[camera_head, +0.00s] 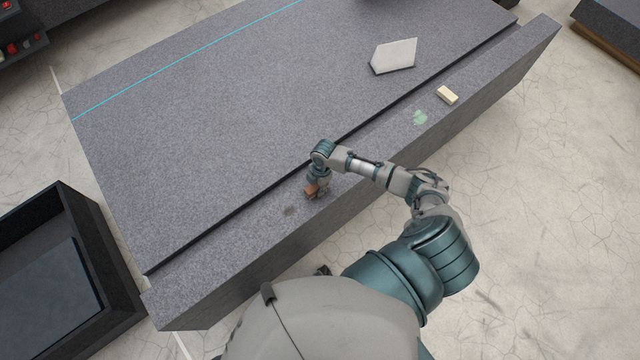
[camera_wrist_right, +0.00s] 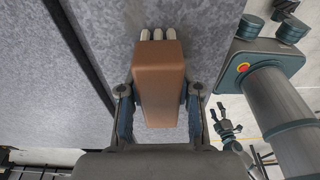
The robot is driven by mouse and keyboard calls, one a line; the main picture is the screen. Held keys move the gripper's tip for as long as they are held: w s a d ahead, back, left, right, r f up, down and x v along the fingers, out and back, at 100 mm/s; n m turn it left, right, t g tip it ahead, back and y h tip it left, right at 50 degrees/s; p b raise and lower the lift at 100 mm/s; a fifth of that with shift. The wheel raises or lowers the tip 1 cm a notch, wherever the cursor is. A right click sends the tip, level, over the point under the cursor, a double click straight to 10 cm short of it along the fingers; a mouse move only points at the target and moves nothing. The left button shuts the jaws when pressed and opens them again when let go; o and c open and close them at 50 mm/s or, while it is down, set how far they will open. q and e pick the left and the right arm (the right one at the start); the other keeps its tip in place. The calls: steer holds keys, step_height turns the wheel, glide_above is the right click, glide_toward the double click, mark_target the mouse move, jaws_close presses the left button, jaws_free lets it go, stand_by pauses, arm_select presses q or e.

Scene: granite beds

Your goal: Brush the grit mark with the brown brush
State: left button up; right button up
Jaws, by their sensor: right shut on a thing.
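The brown brush (camera_head: 311,191) is held in my right gripper (camera_head: 318,193), over the front ledge of the granite bed. In the right wrist view the brush (camera_wrist_right: 160,85) is a brown block with pale bristle tufts at its far end, between the two fingers of my right gripper (camera_wrist_right: 158,105). The grit mark (camera_head: 289,211) is a small dark smudge on the ledge, a little left of and below the brush. I cannot tell whether the bristles touch the stone. My left gripper (camera_wrist_right: 226,124) shows small in the right wrist view, its fingers apart and empty.
On the ledge (camera_head: 215,265) to the right lie a pale green mark (camera_head: 420,117) and a cream block (camera_head: 447,95). A dark open bin (camera_head: 115,245) is at the left. The ledge around the grit mark is clear.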

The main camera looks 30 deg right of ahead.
steer(key=shift+d+f, duration=0.15)
steer(key=shift+d, duration=1)
steer(key=shift+a, duration=0.55)
steer(key=shift+a+p, duration=0.4)
steer(key=shift+a, duration=0.15)
steer(key=shift+d, duration=0.2)
steer(key=shift+w+d+r, duration=0.1)
steer(key=shift+d+r, duration=0.15)
steer(key=shift+d, duration=0.6)
steer(key=shift+a+f+p, duration=0.15)
steer(key=shift+a+p, duration=0.2)
steer(key=shift+a, duration=0.75)
